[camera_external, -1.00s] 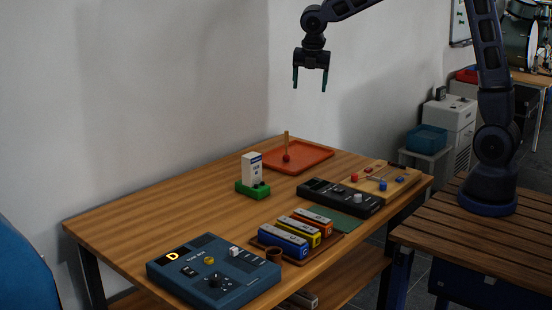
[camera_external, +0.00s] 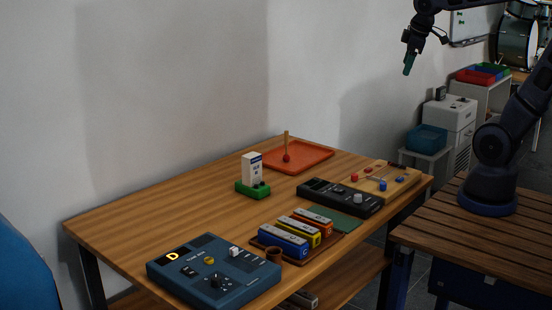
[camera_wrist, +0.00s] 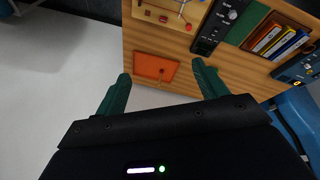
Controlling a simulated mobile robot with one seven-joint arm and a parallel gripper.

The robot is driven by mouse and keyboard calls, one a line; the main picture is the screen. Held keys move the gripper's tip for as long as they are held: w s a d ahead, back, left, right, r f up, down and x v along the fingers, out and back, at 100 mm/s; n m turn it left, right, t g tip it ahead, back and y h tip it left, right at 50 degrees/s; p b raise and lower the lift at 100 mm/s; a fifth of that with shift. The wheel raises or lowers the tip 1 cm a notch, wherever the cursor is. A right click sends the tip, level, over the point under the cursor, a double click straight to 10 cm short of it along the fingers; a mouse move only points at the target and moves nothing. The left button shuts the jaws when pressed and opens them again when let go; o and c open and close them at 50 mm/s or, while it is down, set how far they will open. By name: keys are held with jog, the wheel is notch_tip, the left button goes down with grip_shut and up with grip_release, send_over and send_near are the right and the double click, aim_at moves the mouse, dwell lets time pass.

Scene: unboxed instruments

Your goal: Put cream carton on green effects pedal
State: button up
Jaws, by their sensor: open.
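The cream carton (camera_external: 251,168) stands upright on the green effects pedal (camera_external: 253,191), toward the pedal's back, near the middle of the wooden table. My gripper (camera_external: 408,68) is high in the air at the upper right, well away from the carton and pedal. In the wrist view my gripper (camera_wrist: 161,70) has its two green fingers spread apart with nothing between them. I cannot make out the carton or the pedal in the wrist view.
An orange tray (camera_external: 312,156) with a wooden peg is at the table's back. The table's left is clear.

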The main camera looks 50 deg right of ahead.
jog(key=s+d+f+m, duration=0.2)
jog(key=s+m, duration=0.3)
jog(key=s, duration=0.2)
jog(key=shift+s+d+m+t+y, duration=0.3)
jog(key=shift+t+y, duration=0.1)
dwell(0.8)
